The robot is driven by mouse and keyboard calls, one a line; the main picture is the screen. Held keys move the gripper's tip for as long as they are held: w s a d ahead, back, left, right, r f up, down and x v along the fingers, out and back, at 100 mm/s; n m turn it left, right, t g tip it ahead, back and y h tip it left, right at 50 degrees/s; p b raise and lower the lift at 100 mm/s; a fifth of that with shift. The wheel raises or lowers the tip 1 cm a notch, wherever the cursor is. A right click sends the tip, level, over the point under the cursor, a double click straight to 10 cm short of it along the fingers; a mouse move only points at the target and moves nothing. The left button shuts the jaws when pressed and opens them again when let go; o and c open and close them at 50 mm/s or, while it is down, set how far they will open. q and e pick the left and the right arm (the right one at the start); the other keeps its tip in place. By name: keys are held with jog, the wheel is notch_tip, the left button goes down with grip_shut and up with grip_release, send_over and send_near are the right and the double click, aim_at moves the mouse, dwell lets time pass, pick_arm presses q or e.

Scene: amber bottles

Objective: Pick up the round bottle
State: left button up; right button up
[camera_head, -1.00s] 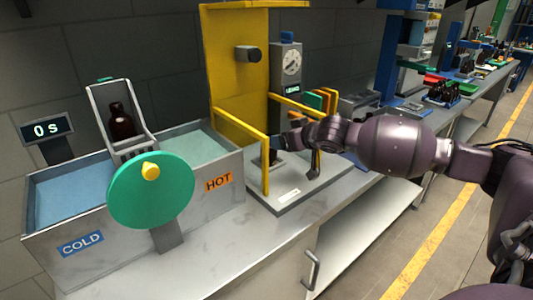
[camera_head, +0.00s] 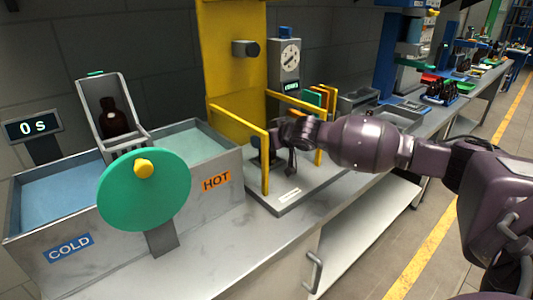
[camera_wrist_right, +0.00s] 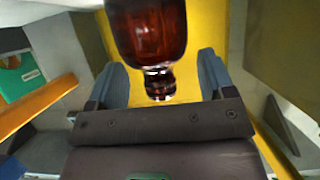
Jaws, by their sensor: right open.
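An amber bottle (camera_wrist_right: 150,30) shows large in the right wrist view, its narrow neck toward my palm. My right gripper (camera_wrist_right: 162,78) is open, with one blue-grey finger on each side of the neck and a gap on both sides. In the head view my right gripper (camera_head: 272,142) is inside the yellow-framed station, and the bottle there is hidden. Another dark amber bottle (camera_head: 114,120) sits in the tilted metal holder above the baths. I cannot tell from its outline which bottle is the round one. My left gripper is not in view.
Yellow bars (camera_head: 238,120) flank my right gripper, with a yellow back panel (camera_head: 232,60) behind. The cold bath (camera_head: 60,195) and hot bath (camera_head: 190,145) stand left, behind a green disc (camera_head: 143,190). The counter front (camera_head: 270,230) is clear.

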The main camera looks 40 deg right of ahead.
jog(key=c, duration=1)
